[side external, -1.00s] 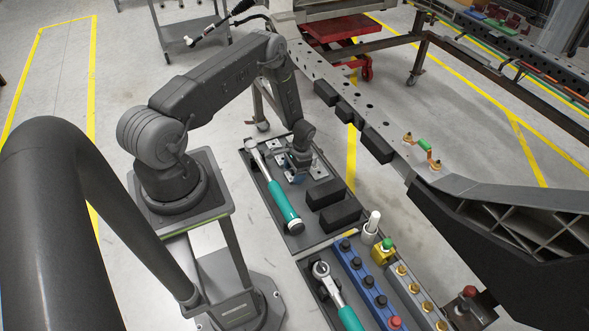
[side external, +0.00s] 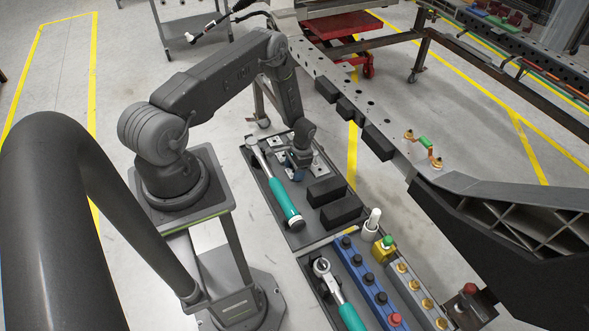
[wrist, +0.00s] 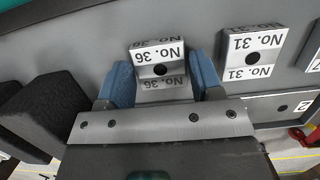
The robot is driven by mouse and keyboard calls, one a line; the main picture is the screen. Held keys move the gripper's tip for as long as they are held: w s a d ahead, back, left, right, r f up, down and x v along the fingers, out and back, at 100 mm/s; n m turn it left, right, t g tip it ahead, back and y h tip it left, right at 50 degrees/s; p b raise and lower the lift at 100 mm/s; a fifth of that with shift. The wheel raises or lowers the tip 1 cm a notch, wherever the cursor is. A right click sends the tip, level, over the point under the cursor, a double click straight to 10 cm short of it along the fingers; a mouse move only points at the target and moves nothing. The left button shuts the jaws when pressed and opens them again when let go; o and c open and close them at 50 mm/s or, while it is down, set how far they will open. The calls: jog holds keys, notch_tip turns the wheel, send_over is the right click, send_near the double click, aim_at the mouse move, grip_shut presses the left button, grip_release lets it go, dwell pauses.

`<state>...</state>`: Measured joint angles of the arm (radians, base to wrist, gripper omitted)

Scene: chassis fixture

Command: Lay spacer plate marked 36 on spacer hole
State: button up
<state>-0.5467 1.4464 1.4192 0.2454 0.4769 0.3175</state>
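The spacer plate marked No. 36 (wrist: 158,54) is a small grey metal plate with a dark round hole, on the dark tray in the wrist view. My gripper (wrist: 164,80) has blue fingertips, one on each side of this plate. The fingers look open, with a narrow gap showing on the right side. In the side view my gripper (side external: 298,172) is low over the tray's plates, and it hides most of plate 36. The chassis rail (side external: 318,68) has several holes; I cannot tell which is the spacer hole.
A plate marked No. 31 (wrist: 250,50) lies just right of plate 36, with more plates beyond. Black blocks (side external: 378,141) stick out from the rail's side.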

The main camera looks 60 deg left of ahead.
jog(key=c, duration=0.8)
jog(key=shift+s+r+v, duration=0.1)
jog(key=shift+s+v, duration=0.25)
jog(key=shift+v, duration=1.3)
jog(key=shift+s+r+v, duration=0.1)
jog(key=shift+s+v, duration=0.3)
jog(key=shift+v, duration=1.25)
jog(key=shift+s+r+v, duration=0.1)
jog(key=shift+s+v, duration=0.25)
jog(key=shift+v, duration=1.25)
